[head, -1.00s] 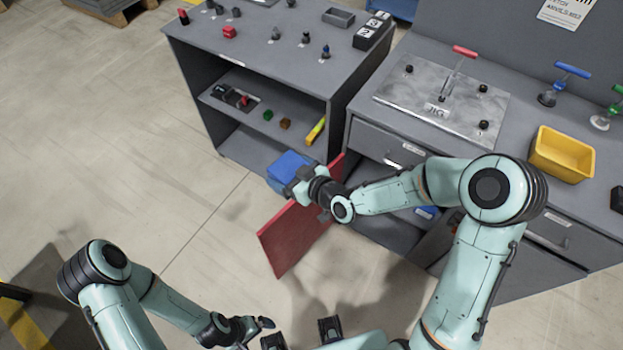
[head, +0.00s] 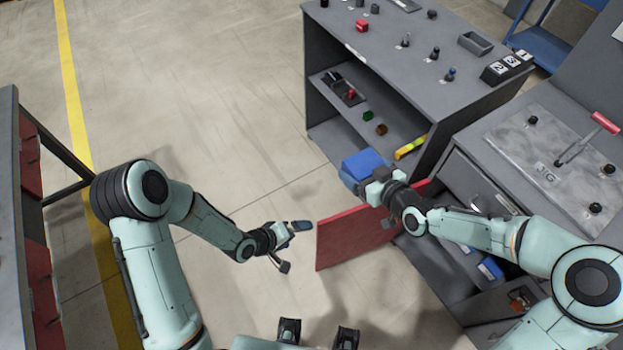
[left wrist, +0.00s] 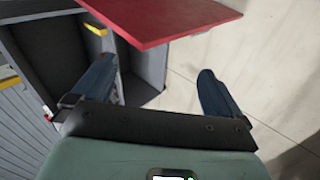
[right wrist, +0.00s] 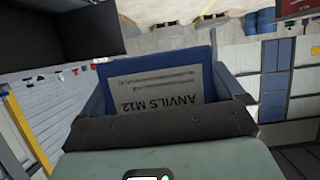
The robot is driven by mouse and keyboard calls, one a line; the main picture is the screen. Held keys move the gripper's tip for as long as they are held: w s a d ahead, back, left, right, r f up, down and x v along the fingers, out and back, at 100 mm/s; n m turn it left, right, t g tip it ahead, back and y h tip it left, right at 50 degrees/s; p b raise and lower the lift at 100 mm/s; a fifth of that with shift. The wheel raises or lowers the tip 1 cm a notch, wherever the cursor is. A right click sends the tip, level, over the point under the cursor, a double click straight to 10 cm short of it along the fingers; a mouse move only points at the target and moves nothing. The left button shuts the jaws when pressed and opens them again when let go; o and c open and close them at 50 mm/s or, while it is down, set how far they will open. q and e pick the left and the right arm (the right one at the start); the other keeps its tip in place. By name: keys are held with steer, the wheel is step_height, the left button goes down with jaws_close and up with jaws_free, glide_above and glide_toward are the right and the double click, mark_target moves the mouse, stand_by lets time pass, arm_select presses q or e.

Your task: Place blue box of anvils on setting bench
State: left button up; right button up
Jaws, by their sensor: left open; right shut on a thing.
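The blue box of anvils (head: 364,163) is held in my right gripper (head: 372,178), out in front of the grey shelf bench. In the right wrist view the box (right wrist: 202,60) sits between the fingers, and its label reads "ANVILS M12". My right gripper is shut on it. My left gripper (head: 291,241) is open and empty over the floor, left of the red door. In the left wrist view its two fingers (left wrist: 155,90) are spread with nothing between them. Which bench is the setting bench I cannot tell from any label.
An open red door panel (head: 352,240) stands upright between my grippers. The shelf bench (head: 440,100) carries small parts, a grey tray (head: 475,43) and number blocks. The jig plate (head: 548,165) lies on the right bench. A bench with red fronts stands far left; the middle floor is clear.

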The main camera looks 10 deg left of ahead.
arm_select(q)
steer(key=w+d+r+t+h, duration=0.1)
steer(key=w+r+h, duration=0.15)
steer(key=r, duration=0.45)
steer(key=w+d+r+t+h, duration=0.1)
steer(key=w+r, duration=0.2)
steer(key=r, duration=0.3)
steer(key=h, duration=0.2)
glide_toward(354, 175)
step_height(354, 175, down, 2)
steer(key=w, duration=0.2)
steer(key=x, duration=1)
steer(key=shift+s+f, duration=0.1)
steer(key=shift+f, duration=0.3)
steer(key=c, duration=1.2)
steer(key=shift+c, duration=1.2)
arm_select(e)
steer(key=o, duration=0.9)
steer(key=shift+r, duration=0.1)
